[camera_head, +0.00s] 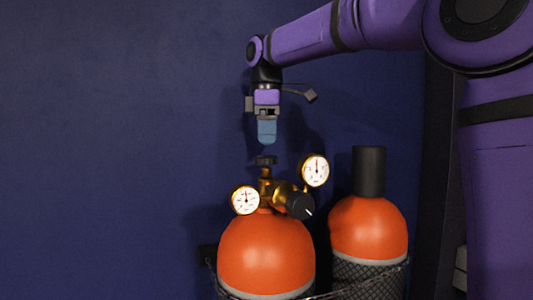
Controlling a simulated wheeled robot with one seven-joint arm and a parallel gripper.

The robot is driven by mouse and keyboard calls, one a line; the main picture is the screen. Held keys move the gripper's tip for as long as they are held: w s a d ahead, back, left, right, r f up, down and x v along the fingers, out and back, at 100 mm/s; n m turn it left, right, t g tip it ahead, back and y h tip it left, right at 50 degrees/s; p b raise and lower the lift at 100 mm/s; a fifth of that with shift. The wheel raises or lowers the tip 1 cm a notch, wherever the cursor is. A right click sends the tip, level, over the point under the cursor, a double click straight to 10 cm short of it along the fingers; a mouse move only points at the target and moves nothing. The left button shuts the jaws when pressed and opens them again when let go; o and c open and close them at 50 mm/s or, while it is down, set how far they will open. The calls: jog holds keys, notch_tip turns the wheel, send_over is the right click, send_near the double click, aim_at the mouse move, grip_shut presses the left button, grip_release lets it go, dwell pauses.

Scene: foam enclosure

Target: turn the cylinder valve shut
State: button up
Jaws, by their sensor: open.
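The cylinder valve shows as a small dark handwheel (265,161) on top of a brass valve body (265,187). It sits on the left orange cylinder (266,252). A regulator with a black knob (299,206) and two round gauges, one on the left (245,200) and one on the right (315,170), is attached to the brass body. My gripper (267,136) points straight down above the handwheel, with a small gap between them. Its blue fingers overlap from this side, so the space between them is hidden. Nothing shows held in it.
A second orange cylinder (368,230) with a tall black cap (369,171) stands at the right. A chain or strap (355,288) runs across the cylinders' front. A dark blue wall (110,140) lies behind. The space left of the cylinders looks free.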

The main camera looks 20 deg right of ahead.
aim_at(267, 156)
jog(key=shift+f, duration=2.2)
jog(key=c, duration=0.9)
